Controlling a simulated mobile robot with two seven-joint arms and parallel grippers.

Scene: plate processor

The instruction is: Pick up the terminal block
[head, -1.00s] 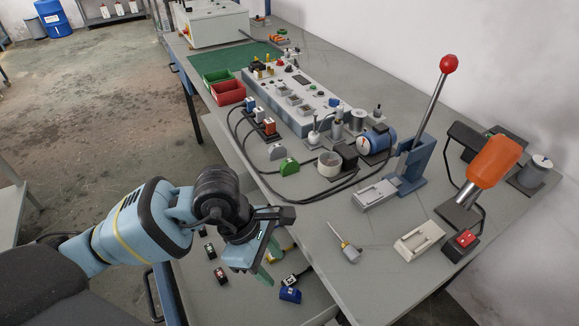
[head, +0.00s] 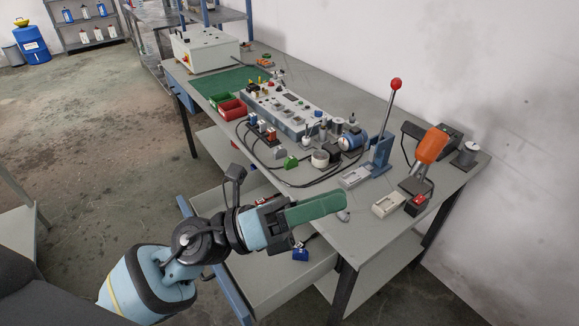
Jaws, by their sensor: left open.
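I cannot tell for certain which part is the terminal block. A small green block (head: 290,162) lies on the tabletop beside a grey rounded piece (head: 278,152). A blue part (head: 300,254) lies in the open drawer below, and other small parts there are mostly hidden by my arm. My left gripper (head: 335,203) is open, with long green fingers pointing right, seen side-on. It is above the drawer and the table's front edge, apart from these parts, and no object shows in it. My right gripper is out of view.
The workbench (head: 318,190) carries a lever press (head: 383,145), an orange-handled tool (head: 431,146), a pale tray (head: 389,204), a blue motor (head: 353,139) and black cables. Red (head: 232,109) and green bins stand farther back. The open drawer (head: 265,286) juts out under the front edge.

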